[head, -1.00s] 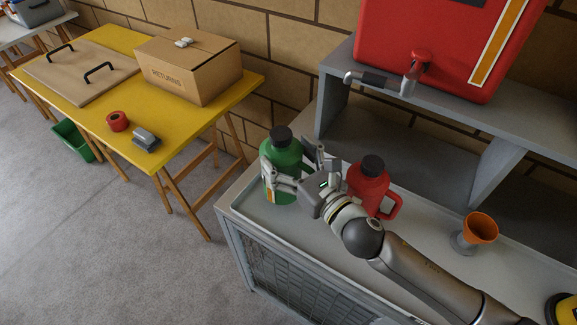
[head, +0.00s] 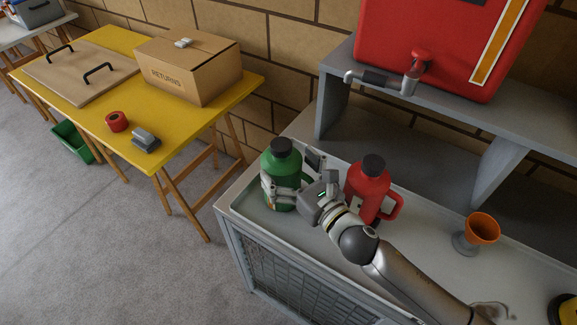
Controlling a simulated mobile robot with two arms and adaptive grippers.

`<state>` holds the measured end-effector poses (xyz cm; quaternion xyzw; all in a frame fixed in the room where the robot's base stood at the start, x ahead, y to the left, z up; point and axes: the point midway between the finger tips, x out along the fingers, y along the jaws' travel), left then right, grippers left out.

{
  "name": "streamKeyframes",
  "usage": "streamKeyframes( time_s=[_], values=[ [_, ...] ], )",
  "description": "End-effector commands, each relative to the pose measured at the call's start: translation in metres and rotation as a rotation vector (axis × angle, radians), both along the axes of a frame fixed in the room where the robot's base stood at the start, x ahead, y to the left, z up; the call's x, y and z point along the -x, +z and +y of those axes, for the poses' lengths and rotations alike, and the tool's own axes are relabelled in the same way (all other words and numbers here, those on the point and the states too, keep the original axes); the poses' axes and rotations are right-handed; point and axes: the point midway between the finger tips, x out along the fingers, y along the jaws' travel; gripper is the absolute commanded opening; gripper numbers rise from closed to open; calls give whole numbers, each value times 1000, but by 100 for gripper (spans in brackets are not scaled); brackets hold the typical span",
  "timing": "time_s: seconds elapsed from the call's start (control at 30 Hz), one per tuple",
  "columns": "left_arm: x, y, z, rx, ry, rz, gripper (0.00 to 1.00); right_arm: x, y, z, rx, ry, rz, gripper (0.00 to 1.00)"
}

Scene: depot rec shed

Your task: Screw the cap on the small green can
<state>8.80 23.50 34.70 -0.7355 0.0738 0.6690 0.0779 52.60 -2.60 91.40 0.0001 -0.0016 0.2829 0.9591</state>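The green can (head: 283,168) stands upright at the left end of the grey tray-topped bench (head: 262,222), with a black cap (head: 281,146) on its top. How tightly the cap sits cannot be seen. My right gripper (head: 293,176) reaches in from the right, with one finger in front of the can's body and the other behind its right side. The far finger stands visibly apart from the can, so the gripper is open around it. My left gripper is not in view.
A red can (head: 368,190) with a black cap stands just right of my gripper. An orange funnel (head: 481,228) is further right. A grey shelf (head: 440,97) bearing a large red tank (head: 430,45) rises behind. A yellow table (head: 190,131) with a carton (head: 188,70) stands left.

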Motion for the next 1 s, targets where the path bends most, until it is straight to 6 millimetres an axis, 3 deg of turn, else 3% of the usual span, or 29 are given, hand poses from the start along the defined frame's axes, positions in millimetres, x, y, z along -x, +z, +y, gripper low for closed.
streamKeyframes(
  time_s=[0.4, 0.73, 1.0],
  values=[
    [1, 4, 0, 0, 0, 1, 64, 0, 5, 0, 1, 0, -1, 100],
    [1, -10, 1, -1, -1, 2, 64, 46, 0, -29, 2, 1, 2, 100],
    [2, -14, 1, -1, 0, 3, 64, 63, 2, -41, -1, 0, 1, 100]
  ],
)
